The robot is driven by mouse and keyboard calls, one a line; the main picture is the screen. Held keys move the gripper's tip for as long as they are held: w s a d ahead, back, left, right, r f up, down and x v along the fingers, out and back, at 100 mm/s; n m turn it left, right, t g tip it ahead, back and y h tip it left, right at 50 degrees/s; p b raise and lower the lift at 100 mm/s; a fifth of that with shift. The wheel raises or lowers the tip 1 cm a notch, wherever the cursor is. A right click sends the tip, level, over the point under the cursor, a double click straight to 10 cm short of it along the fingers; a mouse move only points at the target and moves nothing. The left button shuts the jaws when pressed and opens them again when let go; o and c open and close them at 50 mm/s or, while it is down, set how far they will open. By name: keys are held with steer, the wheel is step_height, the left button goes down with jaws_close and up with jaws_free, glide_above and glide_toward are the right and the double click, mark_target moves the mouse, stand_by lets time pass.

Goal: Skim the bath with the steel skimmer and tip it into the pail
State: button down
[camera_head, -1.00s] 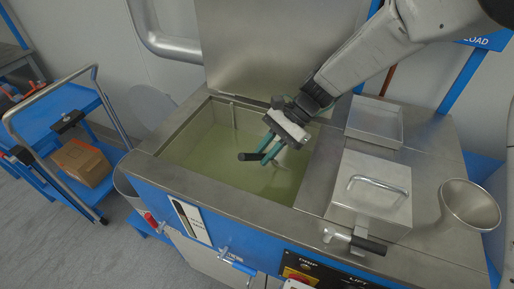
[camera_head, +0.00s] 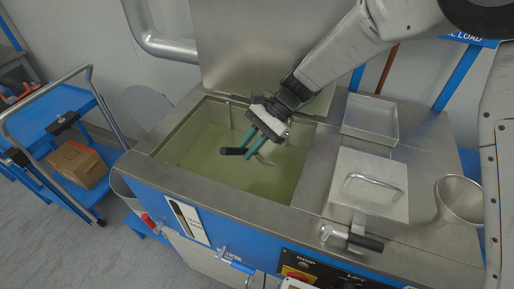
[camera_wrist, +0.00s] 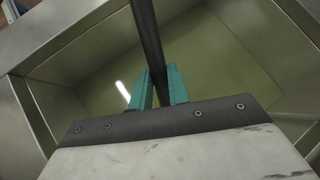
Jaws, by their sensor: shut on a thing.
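The steel bath (camera_head: 195,160) is open and holds murky greenish liquid. My gripper (camera_head: 250,152) is over the bath with its teal fingers shut on the black handle (camera_head: 233,151) of the skimmer. In the wrist view the dark handle (camera_wrist: 150,40) runs between the teal fingers (camera_wrist: 158,90). A thin bright steel part (camera_head: 264,159) shows beside the fingers; the skimmer's head is not clearly visible, and I cannot tell whether it is in the liquid. A steel tapered vessel (camera_head: 460,201) stands at the right.
The raised lid (camera_head: 275,50) stands behind the bath. A steel box with a handle (camera_head: 368,190) and a shallow steel tray (camera_head: 370,120) sit right of the bath. A blue trolley (camera_head: 60,115) carrying a cardboard box (camera_head: 78,163) is at the left.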

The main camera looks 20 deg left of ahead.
steer(key=shift+a, duration=2.1)
step_height(320, 180, up, 30)
steer(key=shift+f, duration=0.25)
stand_by(0.8)
stand_by(0.3)
step_height(320, 180, down, 8)
stand_by(1.0)
steer(key=shift+r, duration=0.15)
step_height(320, 180, up, 8)
stand_by(1.1)
stand_by(0.3)
